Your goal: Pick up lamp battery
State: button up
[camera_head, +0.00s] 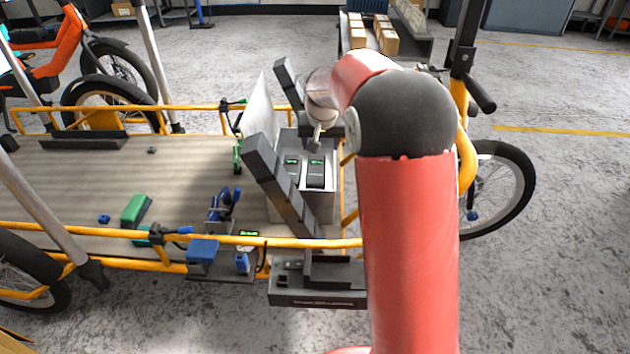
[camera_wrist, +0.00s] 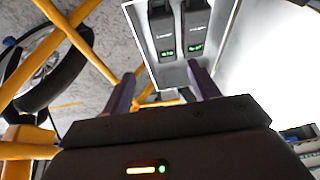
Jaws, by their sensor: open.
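Two black battery-like units with green displays sit side by side in a grey box (camera_head: 330,205) on the cargo bike. In the head view they are the left unit (camera_head: 292,168) and the right unit (camera_head: 316,173). The wrist view shows them at the top, as a left unit (camera_wrist: 162,35) and a right unit (camera_wrist: 196,30). Their labels are too small to read surely, so I cannot tell which is the lamp battery. My gripper (camera_wrist: 163,84) is open and empty, its fingers apart and short of the units. In the head view my gripper (camera_head: 316,143) is just beyond them, its fingertips partly unclear.
Dark slanted bars (camera_head: 285,188) stand beside the box, close to my gripper. A yellow frame rail (camera_head: 200,234) runs along the near side. A green block (camera_head: 134,209) and blue clamps (camera_head: 224,203) lie on the wooden deck (camera_head: 90,175). The deck's left half is mostly free.

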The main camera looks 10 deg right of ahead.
jog(key=shift+g, duration=0.3)
jog(key=x, duration=0.4)
jog(key=w+b+x, duration=0.1)
jog(key=x, duration=0.3)
jog(key=w+r+x, duration=0.1)
jog(key=x, duration=0.4)
jog(key=shift+w+a+f, duration=0.15)
jog(key=shift+w+a, duration=0.1)
jog(key=shift+a, duration=0.1)
jog(key=x, duration=0.5)
jog(key=b+x, duration=0.1)
jog(key=x, duration=0.2)
jog(key=shift+w+d, duration=0.3)
jog(key=c, duration=0.6)
jog(key=shift+r, duration=0.35)
jog(key=shift+c, duration=0.6)
notch_tip(320, 180, up, 19)
jog(key=p, duration=0.3)
notch_tip(320, 180, up, 11)
jog(key=p, duration=0.9)
send_over(316, 169)
jog(key=shift+r+b, duration=0.3)
jog(key=shift+r, duration=0.8)
